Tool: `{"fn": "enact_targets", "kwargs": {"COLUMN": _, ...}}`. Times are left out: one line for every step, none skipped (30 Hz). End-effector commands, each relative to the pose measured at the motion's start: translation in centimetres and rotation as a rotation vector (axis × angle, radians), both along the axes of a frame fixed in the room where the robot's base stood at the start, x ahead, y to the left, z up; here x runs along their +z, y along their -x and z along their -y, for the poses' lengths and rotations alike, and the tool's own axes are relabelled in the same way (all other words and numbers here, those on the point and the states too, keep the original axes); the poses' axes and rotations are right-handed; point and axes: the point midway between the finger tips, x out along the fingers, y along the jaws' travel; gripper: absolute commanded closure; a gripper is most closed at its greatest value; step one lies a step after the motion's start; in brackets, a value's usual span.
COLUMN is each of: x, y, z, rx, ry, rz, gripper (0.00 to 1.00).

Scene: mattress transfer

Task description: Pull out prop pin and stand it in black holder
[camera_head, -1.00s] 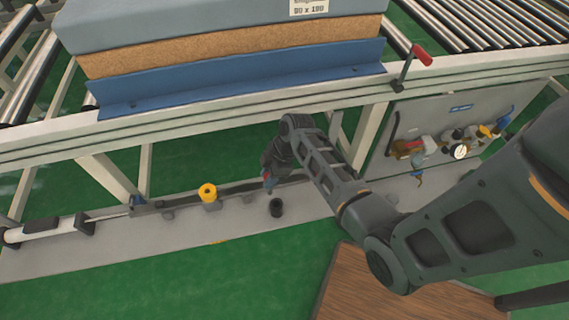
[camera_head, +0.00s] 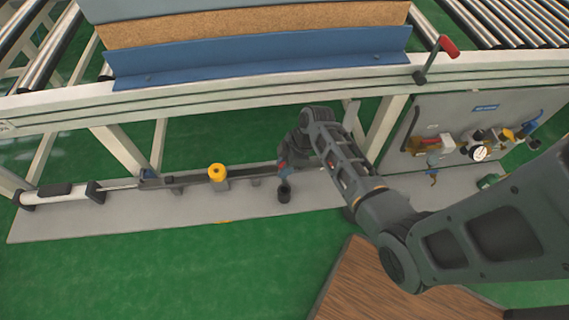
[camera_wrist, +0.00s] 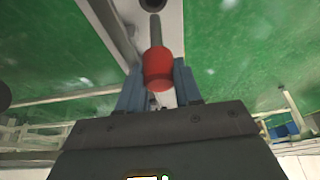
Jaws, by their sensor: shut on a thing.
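The prop pin (camera_wrist: 158,70) has a red grip and a grey metal shaft. My gripper (camera_wrist: 159,80) is shut on its red grip, between the two blue fingers in the wrist view. The shaft points away from the gripper, toward the top of that view. In the head view my gripper (camera_head: 284,164) is low beside the frame, just above the black holder (camera_head: 284,194). A dark round thing at the top edge of the wrist view lies just past the shaft's end. The head view does not show whether the pin touches the holder.
A white actuator (camera_head: 65,196) lies farther left. The conveyor rail (camera_head: 240,100) runs above my gripper. A gauge panel (camera_head: 470,130) is at the right. Green floor lies in front.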

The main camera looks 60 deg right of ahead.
Motion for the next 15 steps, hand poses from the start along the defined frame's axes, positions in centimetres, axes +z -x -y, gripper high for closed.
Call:
{"fn": "enact_targets", "kwargs": {"x": -0.8, "y": 0.0, "z": 0.0, "rx": 0.0, "ry": 0.0, "rz": 0.0, "gripper": 1.0}}
{"fn": "enact_targets", "kwargs": {"x": -1.1, "y": 0.0, "z": 0.0, "rx": 0.0, "ry": 0.0, "rz": 0.0, "gripper": 1.0}}
{"fn": "enact_targets", "kwargs": {"x": -1.5, "y": 0.0, "z": 0.0, "rx": 0.0, "ry": 0.0, "rz": 0.0, "gripper": 1.0}}
{"fn": "enact_targets", "kwargs": {"x": -1.7, "y": 0.0, "z": 0.0, "rx": 0.0, "ry": 0.0, "rz": 0.0, "gripper": 1.0}}
{"fn": "enact_targets", "kwargs": {"x": -2.0, "y": 0.0, "z": 0.0, "rx": 0.0, "ry": 0.0, "rz": 0.0, "gripper": 1.0}}
{"fn": "enact_targets", "kwargs": {"x": -2.4, "y": 0.0, "z": 0.0, "rx": 0.0, "ry": 0.0, "rz": 0.0, "gripper": 1.0}}
{"fn": "enact_targets", "kwargs": {"x": -2.7, "y": 0.0, "z": 0.0, "rx": 0.0, "ry": 0.0, "rz": 0.0, "gripper": 1.0}}
{"fn": "enact_targets", "kwargs": {"x": -2.9, "y": 0.0, "z": 0.0, "rx": 0.0, "ry": 0.0, "rz": 0.0, "gripper": 1.0}}
{"fn": "enact_targets", "kwargs": {"x": -3.2, "y": 0.0, "z": 0.0, "rx": 0.0, "ry": 0.0, "rz": 0.0, "gripper": 1.0}}
{"fn": "enact_targets", "kwargs": {"x": -3.4, "y": 0.0, "z": 0.0, "rx": 0.0, "ry": 0.001, "rz": 0.001, "gripper": 1.0}}
{"fn": "enact_targets", "kwargs": {"x": -3.5, "y": 0.0, "z": 0.0, "rx": 0.0, "ry": 0.001, "rz": 0.001, "gripper": 1.0}}
{"fn": "enact_targets", "kwargs": {"x": -3.7, "y": 0.0, "z": 0.0, "rx": 0.0, "ry": 0.001, "rz": 0.001, "gripper": 1.0}}
{"fn": "enact_targets", "kwargs": {"x": -3.8, "y": 0.0, "z": 0.0, "rx": 0.001, "ry": 0.001, "rz": 0.001, "gripper": 1.0}}
{"fn": "enact_targets", "kwargs": {"x": -3.9, "y": 0.0, "z": 0.0, "rx": 0.001, "ry": 0.001, "rz": 0.001, "gripper": 1.0}}
{"fn": "enact_targets", "kwargs": {"x": -3.9, "y": 0.0, "z": 0.0, "rx": 0.001, "ry": 0.0, "rz": 0.002, "gripper": 1.0}}
